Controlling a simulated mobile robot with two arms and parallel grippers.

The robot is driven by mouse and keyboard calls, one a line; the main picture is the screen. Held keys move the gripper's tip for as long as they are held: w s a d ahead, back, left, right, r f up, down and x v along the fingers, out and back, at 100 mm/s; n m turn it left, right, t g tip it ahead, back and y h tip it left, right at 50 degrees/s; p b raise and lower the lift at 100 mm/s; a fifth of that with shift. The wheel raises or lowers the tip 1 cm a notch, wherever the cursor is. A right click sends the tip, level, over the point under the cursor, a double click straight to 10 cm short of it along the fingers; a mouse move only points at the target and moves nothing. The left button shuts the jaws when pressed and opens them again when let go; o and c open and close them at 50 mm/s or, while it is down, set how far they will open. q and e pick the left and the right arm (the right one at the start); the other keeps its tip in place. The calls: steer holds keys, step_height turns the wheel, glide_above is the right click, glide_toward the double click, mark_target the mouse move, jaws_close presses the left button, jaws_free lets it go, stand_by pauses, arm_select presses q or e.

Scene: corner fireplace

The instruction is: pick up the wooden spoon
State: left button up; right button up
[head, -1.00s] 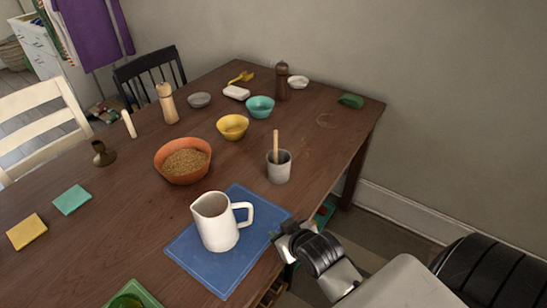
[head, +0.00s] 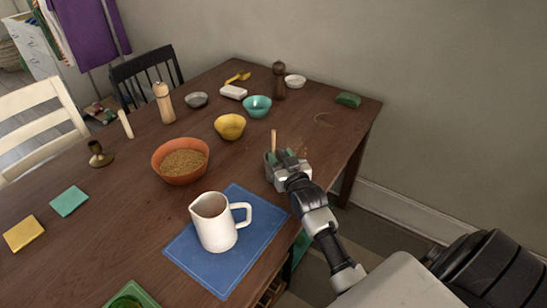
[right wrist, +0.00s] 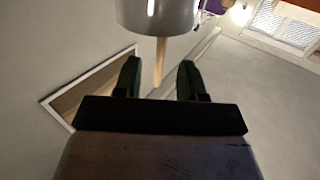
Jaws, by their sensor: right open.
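The wooden spoon (head: 274,138) stands handle-up near the table's right edge. In the right wrist view, which looks upside down, its handle (right wrist: 159,62) sticks out of a grey metal-looking cup (right wrist: 158,14). My right gripper (head: 284,156) is open at the cup in the head view and hides most of it. In the right wrist view its two dark green fingers (right wrist: 159,80) lie on either side of the handle's line, with gaps on both sides. The spoon's lower end is hidden in the cup. My left gripper is not in view.
A white pitcher (head: 214,232) stands on a blue mat (head: 255,246) left of my right arm. An orange bowl of grain (head: 166,172), a yellow bowl (head: 230,127) and a teal bowl (head: 257,106) stand further left and back. The table behind the cup is fairly clear.

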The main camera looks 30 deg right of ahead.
mark_target(274, 147)
steer(key=shift+w+d+r, duration=0.1)
steer(key=shift+w+d, duration=0.15)
steer(key=shift+w, duration=1.1)
steer(key=shift+w+d+r, duration=0.1)
steer(key=shift+w+d, duration=0.1)
steer(key=shift+w, duration=1.1)
steer(key=shift+c, duration=0.3)
jaws_close()
